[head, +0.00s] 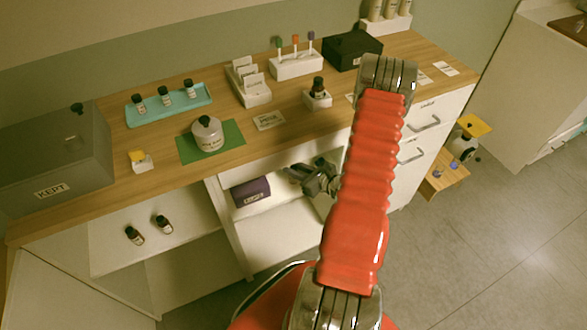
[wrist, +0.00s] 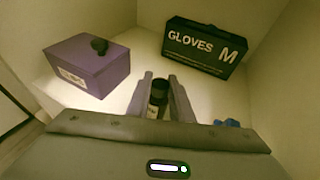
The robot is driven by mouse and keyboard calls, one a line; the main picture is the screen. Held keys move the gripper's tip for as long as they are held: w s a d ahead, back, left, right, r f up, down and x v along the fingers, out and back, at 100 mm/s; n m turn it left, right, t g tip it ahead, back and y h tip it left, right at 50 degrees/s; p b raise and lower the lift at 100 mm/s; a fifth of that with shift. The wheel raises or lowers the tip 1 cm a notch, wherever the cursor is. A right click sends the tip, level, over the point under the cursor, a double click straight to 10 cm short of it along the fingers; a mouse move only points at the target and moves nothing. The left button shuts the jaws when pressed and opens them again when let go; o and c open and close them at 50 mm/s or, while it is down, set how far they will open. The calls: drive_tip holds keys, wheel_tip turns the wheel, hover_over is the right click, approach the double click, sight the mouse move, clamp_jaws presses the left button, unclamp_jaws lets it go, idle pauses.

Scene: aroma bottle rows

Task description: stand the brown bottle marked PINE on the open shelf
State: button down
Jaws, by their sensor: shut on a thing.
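My gripper (head: 316,178) reaches into the open compartment under the counter, right of the purple box. In the wrist view its two fingers (wrist: 160,95) are shut on a dark bottle (wrist: 157,92) with a black cap. The bottle's label is mostly hidden and I cannot read it. I cannot tell whether its base touches the white shelf floor (wrist: 118,104). The bottle is hidden in the head view. Two brown bottles with pale labels, one (head: 135,235) and another (head: 163,224), are on the lower-left open shelf (head: 190,215).
In the compartment are a purple box (wrist: 85,66), a dark GLOVES box (wrist: 200,45) and a small blue thing (wrist: 227,123). On the counter are a teal tray (head: 150,119) with three bottles, a white kettle-like pot (head: 207,135) and a grey KEPT box (head: 50,160).

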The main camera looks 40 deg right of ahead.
drive_tip(key=shift+f, duration=0.1)
drive_tip(key=c, duration=1.6)
unclamp_jaws()
drive_tip(key=v, duration=1.2)
